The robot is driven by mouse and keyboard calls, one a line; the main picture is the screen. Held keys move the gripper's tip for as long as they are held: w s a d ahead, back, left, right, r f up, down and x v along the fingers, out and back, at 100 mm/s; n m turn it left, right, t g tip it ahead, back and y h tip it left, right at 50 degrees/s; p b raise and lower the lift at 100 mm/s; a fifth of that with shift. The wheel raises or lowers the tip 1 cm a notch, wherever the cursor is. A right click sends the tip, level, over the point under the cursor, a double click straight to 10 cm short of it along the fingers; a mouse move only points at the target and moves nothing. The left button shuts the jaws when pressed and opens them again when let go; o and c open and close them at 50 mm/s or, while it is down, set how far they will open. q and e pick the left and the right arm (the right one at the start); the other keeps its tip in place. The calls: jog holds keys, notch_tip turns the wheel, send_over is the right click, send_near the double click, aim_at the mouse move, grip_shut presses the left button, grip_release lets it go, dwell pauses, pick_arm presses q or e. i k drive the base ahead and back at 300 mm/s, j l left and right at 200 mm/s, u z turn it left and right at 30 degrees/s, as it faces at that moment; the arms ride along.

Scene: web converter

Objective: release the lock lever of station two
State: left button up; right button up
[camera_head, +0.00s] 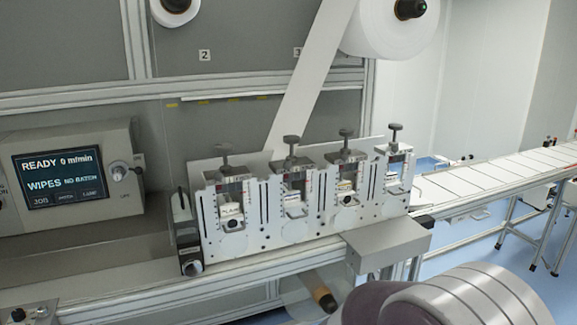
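A row of several white stations stands on the machine rail in the middle of the view, each with a dark knob on top. Counted from the left, the second station (294,198) has a dark knob (291,141) on a stem and small white and black parts in its window. The lock lever is too small to make out, and so is whether it is locked. The first station (232,212) stands left of it and the third station (347,190) right of it. Neither of my grippers shows, and nothing touches the stations.
A control panel (60,178) at left reads "READY 0 m/min". A white web (308,80) runs down behind the stations from a large roll (390,28). A grey metal box (390,243) juts out at front right.

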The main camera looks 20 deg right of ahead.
aim_at(287, 165)
jog(key=i+l+u, duration=0.1)
jog(key=i, duration=0.3)
jog(key=i+l+u, duration=0.1)
jog(key=i+l, duration=0.2)
jog(key=i+l+u, duration=0.1)
jog(key=i+l, duration=0.2)
jog(key=i, duration=0.2)
